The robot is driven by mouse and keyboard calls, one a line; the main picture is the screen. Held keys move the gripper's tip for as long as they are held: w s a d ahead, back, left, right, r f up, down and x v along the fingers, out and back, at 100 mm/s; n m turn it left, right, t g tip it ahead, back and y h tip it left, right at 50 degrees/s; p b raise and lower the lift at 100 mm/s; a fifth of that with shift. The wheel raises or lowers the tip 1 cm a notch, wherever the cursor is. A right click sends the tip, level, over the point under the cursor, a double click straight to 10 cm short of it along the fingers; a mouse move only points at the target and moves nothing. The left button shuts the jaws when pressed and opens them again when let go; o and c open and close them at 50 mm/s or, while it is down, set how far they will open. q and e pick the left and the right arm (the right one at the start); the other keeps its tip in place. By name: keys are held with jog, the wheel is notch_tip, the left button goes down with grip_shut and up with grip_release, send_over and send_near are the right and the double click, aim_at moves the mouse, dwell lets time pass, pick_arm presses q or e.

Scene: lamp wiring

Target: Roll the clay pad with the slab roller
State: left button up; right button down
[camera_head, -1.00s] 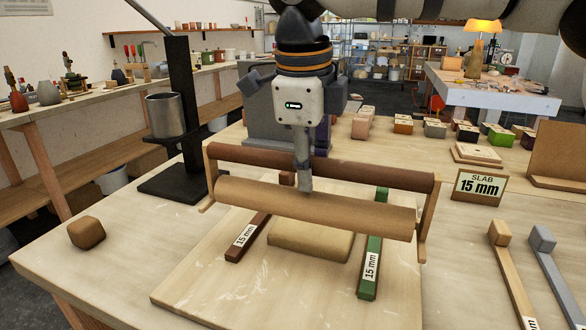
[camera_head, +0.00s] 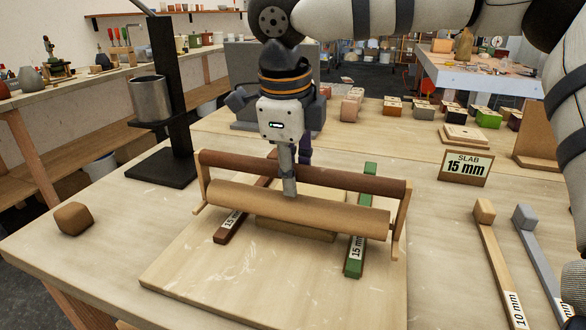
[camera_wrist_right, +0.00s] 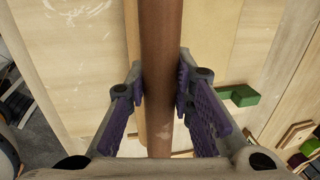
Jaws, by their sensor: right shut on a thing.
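The slab roller has a dark brown handle bar (camera_head: 350,183) and a lighter wooden roller (camera_head: 340,216) joined by end arms. My right gripper (camera_head: 289,184) points down and is shut on the bar; in the right wrist view, the bar (camera_wrist_right: 162,60) runs between its purple pads. The roller lies across the tan clay pad (camera_head: 295,231), hiding much of it. It spans a dark brown 15 mm strip (camera_head: 228,230) and a green 15 mm strip (camera_head: 355,255) on the pale board (camera_head: 290,275). I cannot tell whether it touches them. My left gripper is out of view.
A "SLAB 15 mm" sign (camera_head: 464,168) stands to the right. Wooden (camera_head: 498,255) and grey (camera_head: 540,255) strips lie near the right edge. A brown block (camera_head: 74,218) sits at left, by a black stand (camera_head: 172,110) with a metal cup. The board's front is clear.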

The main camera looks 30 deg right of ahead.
jog(key=shift+f, duration=0.35)
dwell(0.6)
jog(key=shift+w+d+f, duration=0.1)
jog(key=shift+w+d, duration=1)
jog(key=shift+d, duration=0.2)
jog(key=shift+w+d+f, duration=0.1)
jog(key=shift+w+d, duration=1)
jog(key=shift+d, duration=0.2)
jog(key=shift+w+d+f, duration=0.1)
jog(key=shift+w+d, duration=1.05)
jog(key=shift+d, duration=0.2)
jog(key=shift+w+d+f+b, duration=0.1)
jog(key=shift+w+d+b, duration=0.4)
jog(key=shift+w+d, duration=0.7)
jog(key=shift+d, duration=0.2)
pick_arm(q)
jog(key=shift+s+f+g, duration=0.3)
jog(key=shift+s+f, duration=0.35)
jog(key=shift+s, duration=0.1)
